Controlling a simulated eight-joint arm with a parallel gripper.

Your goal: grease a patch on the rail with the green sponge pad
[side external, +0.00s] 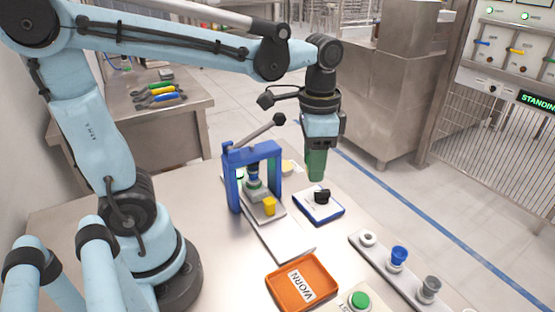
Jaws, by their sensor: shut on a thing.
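My gripper (319,140) points straight down in the right middle of the side external view. A dark green block (316,165), which I take for the green sponge pad, hangs directly beneath it. The fingers cannot be told apart from it at this size. The block is above the bench, just behind a small blue tray (310,212) that carries a black knob-like part (322,195). A pale, flat strip (278,238), possibly the rail, runs out from under a blue arch frame (259,153). No grease patch can be made out on it.
An orange tray marked WORN (325,272) lies in front, beside a green button (360,300). The frame's raised lever (255,133) reaches towards my gripper.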

